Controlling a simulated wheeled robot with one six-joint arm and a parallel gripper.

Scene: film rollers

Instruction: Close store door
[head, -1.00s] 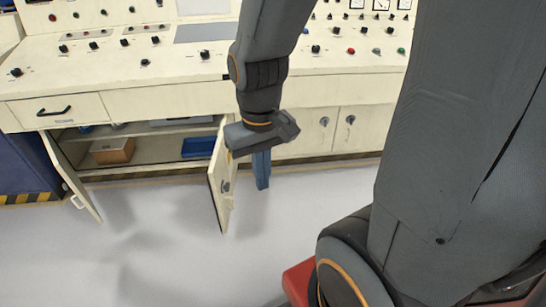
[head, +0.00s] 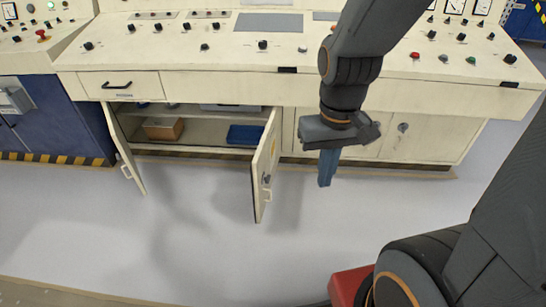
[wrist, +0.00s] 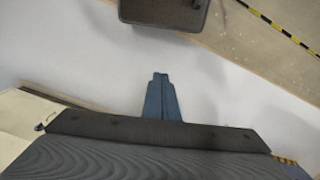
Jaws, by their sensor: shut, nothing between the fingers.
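The store cupboard under the console stands open in the head view. Its left door (head: 127,150) and its right door (head: 265,165) both swing out toward me. The right door has a handle on its face. Inside are a cardboard box (head: 164,128) and a blue tray (head: 246,134) on a shelf. My gripper (head: 324,182) points down in front of the console, to the right of the right door and apart from it. Its blue fingers are shut and empty. The closed fingers also show in the wrist view (wrist: 161,98), over bare floor.
The cream console (head: 330,88) with knobs spans the back, with a closed drawer (head: 119,85) above the left door. Closed doors (head: 430,135) lie right of my gripper. A blue cabinet (head: 50,120) stands at the left. The grey floor in front is clear.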

